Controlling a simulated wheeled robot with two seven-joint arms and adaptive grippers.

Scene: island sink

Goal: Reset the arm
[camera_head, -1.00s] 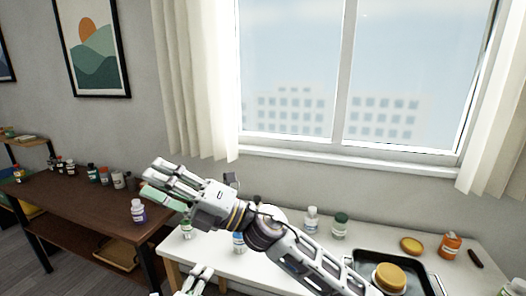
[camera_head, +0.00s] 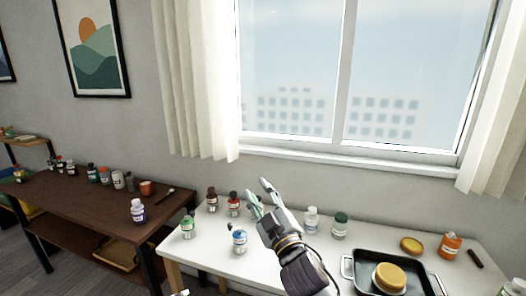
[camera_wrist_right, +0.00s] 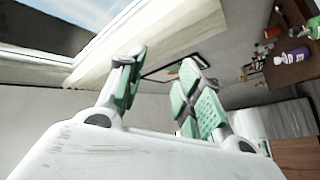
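My right gripper (camera_head: 259,192) is raised above the white table in the head view, with its fingers pointing up and to the left. In the right wrist view its two green-padded fingers (camera_wrist_right: 160,82) stand apart with nothing between them. Only a small tip of what appears to be my left gripper (camera_head: 180,293) shows at the bottom edge of the head view. Its fingers cannot be made out.
The white table (camera_head: 205,262) holds several bottles, including a green-labelled one (camera_head: 188,226) and a blue-labelled one (camera_head: 239,240). A dark tray (camera_head: 362,262) with a yellow-topped round item (camera_head: 389,277) stands at right. A brown table (camera_head: 90,205) with bottles stands at left.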

